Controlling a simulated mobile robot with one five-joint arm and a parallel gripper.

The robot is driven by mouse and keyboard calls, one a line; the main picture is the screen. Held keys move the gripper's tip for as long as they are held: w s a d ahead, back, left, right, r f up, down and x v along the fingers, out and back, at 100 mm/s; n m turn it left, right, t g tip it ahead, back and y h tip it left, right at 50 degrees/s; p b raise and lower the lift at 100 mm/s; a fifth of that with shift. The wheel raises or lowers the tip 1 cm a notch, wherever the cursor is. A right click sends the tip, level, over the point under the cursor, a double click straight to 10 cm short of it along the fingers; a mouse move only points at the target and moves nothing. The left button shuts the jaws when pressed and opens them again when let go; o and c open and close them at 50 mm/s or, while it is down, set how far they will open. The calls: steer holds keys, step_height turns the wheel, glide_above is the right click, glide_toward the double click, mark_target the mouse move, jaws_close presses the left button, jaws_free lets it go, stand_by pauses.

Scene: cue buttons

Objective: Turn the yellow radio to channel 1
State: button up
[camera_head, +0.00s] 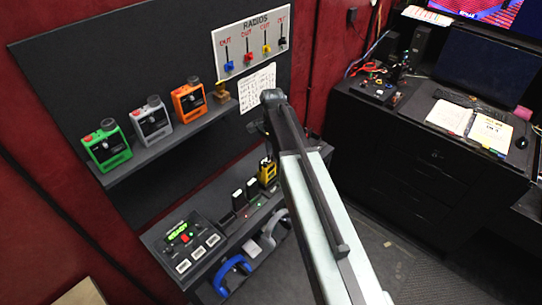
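The yellow radio (267,172) stands upright at the right end of a row of dark radios on the low black bench, just left of my arm. It is small in the picture, so I cannot read its channel knob. My arm rises from the bottom right and bends at its top. The dark end of it, my gripper (257,128), hangs above and slightly left of the yellow radio, apart from it in the picture. Its fingers are too dark and small to tell open from shut.
A shelf (180,131) above left holds green (107,146), grey (151,120) and orange (188,100) devices. A RADIOS panel (252,45) with coloured sliders hangs behind. A device with a green display (180,233) and blue headphones (232,273) are at the bench's left. A black desk (420,140) stands right.

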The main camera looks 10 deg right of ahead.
mark_target(272, 155)
jaws_close()
steer(key=n, duration=0.4)
steer(key=shift+o, duration=1.8)
jaws_free()
step_height(272, 155, up, 8)
steer(key=p, duration=0.8)
steer(key=shift+f, duration=0.2)
